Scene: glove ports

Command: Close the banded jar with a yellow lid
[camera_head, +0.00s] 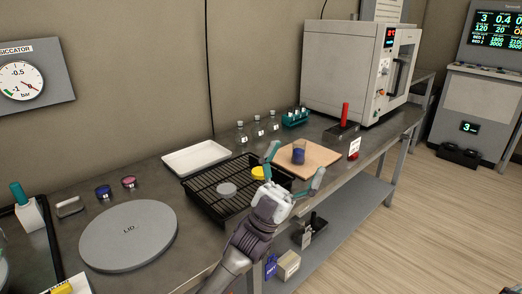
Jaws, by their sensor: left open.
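A small jar with dark blue contents (299,156) stands upright on a wooden board (322,158); its top appears uncovered, and I cannot make out a band. A yellow lid (258,174) lies at the right part of a black wire rack tray (203,189). My left gripper (295,166) is open, with its fingers spread wide and nothing seen between them. It is over the near side of the board, between the camera and the jar, just right of the yellow lid. My right gripper is not in view.
A grey disc (228,189) lies on the rack. A white tray (196,158), several small bottles (258,128) and a teal tube rack (294,118) stand behind. A big round lid (128,236), blue (103,192) and pink (129,182) pieces are left. A red-handled tool (344,117) stands right.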

